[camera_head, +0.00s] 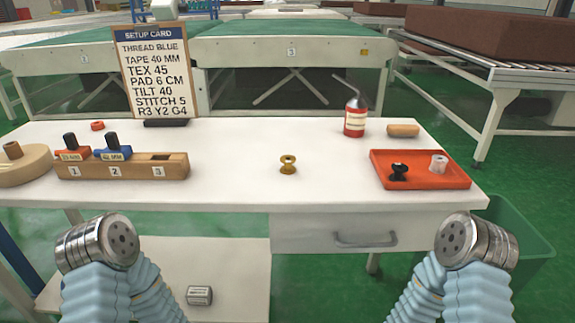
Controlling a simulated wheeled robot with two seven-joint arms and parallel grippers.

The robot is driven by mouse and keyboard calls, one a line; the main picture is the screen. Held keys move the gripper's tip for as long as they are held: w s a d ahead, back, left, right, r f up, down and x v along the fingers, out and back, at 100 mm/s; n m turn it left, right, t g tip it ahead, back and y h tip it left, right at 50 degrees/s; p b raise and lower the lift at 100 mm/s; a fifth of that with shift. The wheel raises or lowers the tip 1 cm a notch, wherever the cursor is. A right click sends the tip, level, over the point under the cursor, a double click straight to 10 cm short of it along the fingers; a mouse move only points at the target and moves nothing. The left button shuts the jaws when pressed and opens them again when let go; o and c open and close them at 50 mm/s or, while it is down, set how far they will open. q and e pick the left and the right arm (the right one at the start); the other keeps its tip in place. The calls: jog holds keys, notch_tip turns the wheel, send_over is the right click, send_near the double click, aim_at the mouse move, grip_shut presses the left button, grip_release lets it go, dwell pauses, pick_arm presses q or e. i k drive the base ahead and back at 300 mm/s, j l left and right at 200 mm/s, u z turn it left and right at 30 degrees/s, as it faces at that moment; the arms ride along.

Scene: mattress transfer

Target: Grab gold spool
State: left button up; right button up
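The gold spool (288,165) stands upright on the white table, right of the middle of the picture, with clear space around it. My two arms show at the lower left and lower right, in front of the table and well apart from the spool. Only their metal joints and blue ribbed sleeves are visible. Neither gripper's fingers show, so I cannot see what they hold.
A wooden block (170,172) with several slots and a setup card (155,75) are left of the spool. A red tray (425,182) with a black and a pale spool is to its right. A red bottle (355,116) stands behind. The white table (240,190) is clear in front.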

aim_at(288, 160)
jog(key=l, duration=0.7)
jog(key=k+l+u, duration=0.15)
jog(key=l, duration=0.55)
